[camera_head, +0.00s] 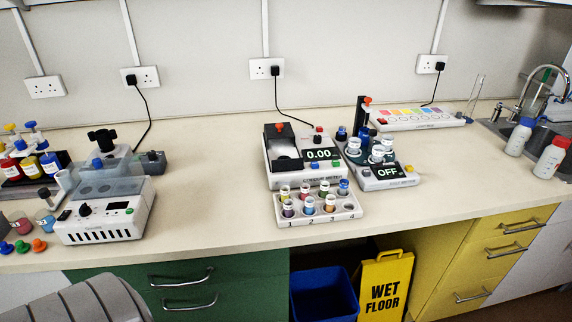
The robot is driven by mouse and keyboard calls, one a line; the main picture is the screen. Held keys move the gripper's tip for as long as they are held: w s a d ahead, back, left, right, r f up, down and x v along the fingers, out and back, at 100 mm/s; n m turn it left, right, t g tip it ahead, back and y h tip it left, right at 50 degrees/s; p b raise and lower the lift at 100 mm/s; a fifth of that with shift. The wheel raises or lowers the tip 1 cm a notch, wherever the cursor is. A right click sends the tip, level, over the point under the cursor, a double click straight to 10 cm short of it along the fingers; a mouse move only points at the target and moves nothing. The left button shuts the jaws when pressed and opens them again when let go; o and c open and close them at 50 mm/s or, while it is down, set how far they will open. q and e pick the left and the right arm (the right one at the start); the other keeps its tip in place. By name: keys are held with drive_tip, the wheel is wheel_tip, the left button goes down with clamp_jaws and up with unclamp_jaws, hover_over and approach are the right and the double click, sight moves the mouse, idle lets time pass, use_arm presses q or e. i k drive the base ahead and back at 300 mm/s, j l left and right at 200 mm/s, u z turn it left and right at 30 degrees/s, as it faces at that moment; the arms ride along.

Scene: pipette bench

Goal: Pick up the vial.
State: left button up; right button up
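One vial (344,187) with blue shows at the back right of the rack, and a purple one (288,210) stands at the front left. The front right place, by number 4, looks empty. I cannot tell which vial the task means. Neither of my grippers is in view.
A grey-white machine (105,210) is at left. Two bottles (550,157) stand by the sink. Bench between machine and rack is clear.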

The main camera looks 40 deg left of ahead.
sight(330, 198)
drive_tip(key=j+u, duration=0.1)
drive_tip(key=u, duration=0.3)
drive_tip(key=j+u, duration=0.15)
drive_tip(key=u, duration=0.2)
drive_tip(key=j+u, duration=0.1)
drive_tip(key=u, duration=0.3)
drive_tip(key=j+z, duration=0.5)
drive_tip(key=j, duration=0.55)
